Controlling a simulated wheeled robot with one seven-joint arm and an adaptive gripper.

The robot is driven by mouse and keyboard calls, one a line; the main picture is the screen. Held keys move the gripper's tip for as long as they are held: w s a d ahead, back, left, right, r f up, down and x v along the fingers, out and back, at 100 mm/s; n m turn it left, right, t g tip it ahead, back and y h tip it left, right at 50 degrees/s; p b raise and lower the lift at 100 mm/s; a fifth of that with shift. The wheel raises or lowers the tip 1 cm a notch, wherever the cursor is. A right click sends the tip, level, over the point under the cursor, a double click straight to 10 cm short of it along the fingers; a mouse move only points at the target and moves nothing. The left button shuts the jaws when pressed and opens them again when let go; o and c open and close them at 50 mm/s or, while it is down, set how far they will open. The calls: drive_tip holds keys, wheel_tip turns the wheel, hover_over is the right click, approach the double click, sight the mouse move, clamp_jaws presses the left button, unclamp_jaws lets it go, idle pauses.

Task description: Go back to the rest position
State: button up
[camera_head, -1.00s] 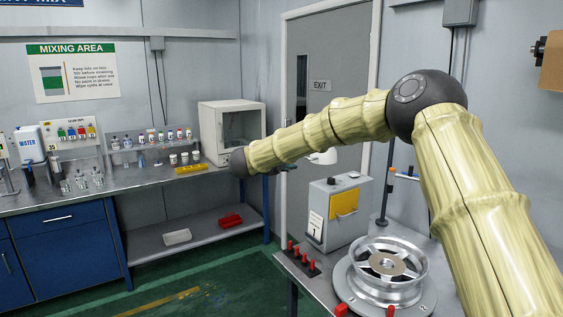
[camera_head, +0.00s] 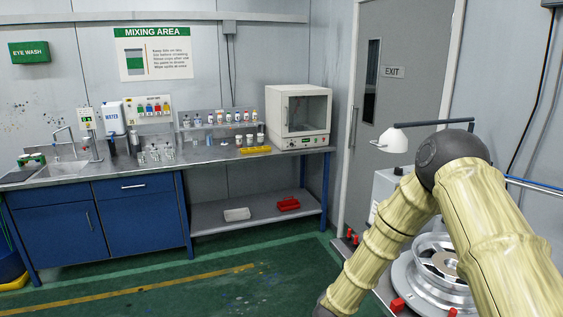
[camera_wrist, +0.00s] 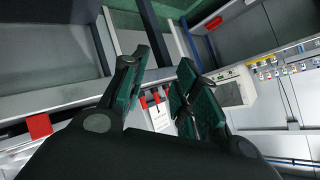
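My gripper (camera_wrist: 162,78) shows in the wrist view with its two green-padded fingers apart and nothing between them. In the head view my arm bends at a dark elbow and its forearm runs down to the bottom edge, so the gripper is out of that view.
Red-handled pieces (camera_head: 350,237) stand at the bench's left edge. A white lamp (camera_head: 394,140) rises behind my elbow. A long counter (camera_head: 60,178) with blue cabinets and a white oven (camera_head: 299,112) lines the back wall. The green floor in front is clear.

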drive_tip(key=s+f+n+g+y, duration=0.1)
drive_tip(key=s+f+n+g, duration=0.1)
drive_tip(key=s+f, duration=0.5)
drive_tip(key=s+d+f+n+g+y+b, duration=0.15)
drive_tip(key=s+f, duration=0.25)
drive_tip(key=s, duration=0.6)
drive_tip(key=s+f+n+g+p, duration=0.1)
drive_tip(key=s+f+n+g, duration=0.15)
drive_tip(key=s+f, duration=0.45)
drive_tip(key=s+d+n+g, duration=0.1)
drive_tip(key=s+n+g, duration=0.1)
drive_tip(key=s, duration=1.1)
drive_tip(key=s+d+f+n+g+y+b, duration=0.1)
drive_tip(key=s+d+n+g, duration=0.1)
drive_tip(key=s, duration=1.2)
drive_tip(key=shift+d+f+n+g, duration=0.15)
drive_tip(key=shift+d+n+g, duration=0.05)
drive_tip(key=shift+n+g, duration=0.25)
